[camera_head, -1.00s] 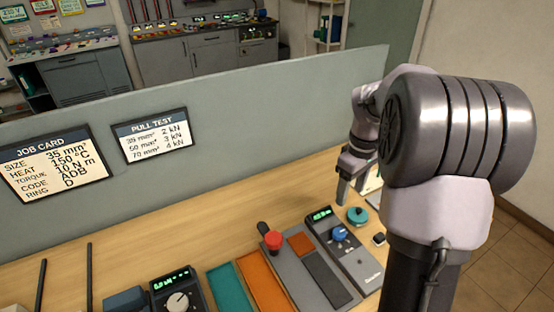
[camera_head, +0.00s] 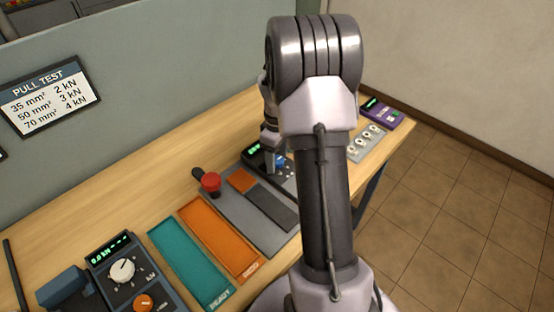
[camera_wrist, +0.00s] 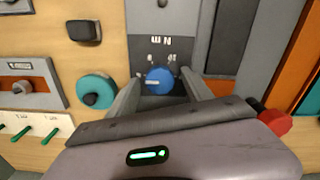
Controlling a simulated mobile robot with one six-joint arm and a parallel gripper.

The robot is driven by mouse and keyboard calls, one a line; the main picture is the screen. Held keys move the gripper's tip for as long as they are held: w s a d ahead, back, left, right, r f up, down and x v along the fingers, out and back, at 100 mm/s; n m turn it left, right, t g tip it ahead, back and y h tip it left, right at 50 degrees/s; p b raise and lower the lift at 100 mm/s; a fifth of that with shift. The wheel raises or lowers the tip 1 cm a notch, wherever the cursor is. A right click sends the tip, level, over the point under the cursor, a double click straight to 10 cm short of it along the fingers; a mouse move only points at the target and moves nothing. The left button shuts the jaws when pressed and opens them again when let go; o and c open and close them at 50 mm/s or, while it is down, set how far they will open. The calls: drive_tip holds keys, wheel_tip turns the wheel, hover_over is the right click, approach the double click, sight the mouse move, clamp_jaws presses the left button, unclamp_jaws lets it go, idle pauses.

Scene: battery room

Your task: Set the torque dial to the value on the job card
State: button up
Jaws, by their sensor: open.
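The blue torque dial (camera_wrist: 160,81) sits on a grey panel marked "N m" in the wrist view. Its white pointer mark faces left in that view. In the head view the dial (camera_head: 280,161) is partly hidden by my gripper (camera_head: 271,166). My gripper (camera_wrist: 163,90) is open, its two fingers on either side of the dial; I cannot tell whether they touch it. The green torque display (camera_head: 253,149) is lit but too small to read. The job card is out of the head view now; a second earlier it showed torque 10 N m.
A red mushroom button (camera_head: 210,182), orange tray (camera_head: 215,240) and teal tray (camera_head: 190,265) lie left of the dial panel. In the wrist view a round teal object (camera_wrist: 95,90) and a black block (camera_wrist: 84,31) lie close by. Bare wood shows at the bench's back.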

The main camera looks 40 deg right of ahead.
clamp_jaws()
drive_tip(key=shift+r+m, duration=0.1)
drive_tip(key=shift+m, duration=0.3)
drive_tip(key=m+p, duration=0.1)
drive_tip(key=m, duration=0.3)
drive_tip(key=shift+m, duration=0.4)
drive_tip(key=m, duration=1.2)
drive_tip(key=shift+m, duration=0.4)
drive_tip(key=m+b, duration=0.1)
drive_tip(key=m, duration=0.4)
drive_tip(key=shift+d, duration=0.1)
drive_tip(key=shift+m, duration=0.4)
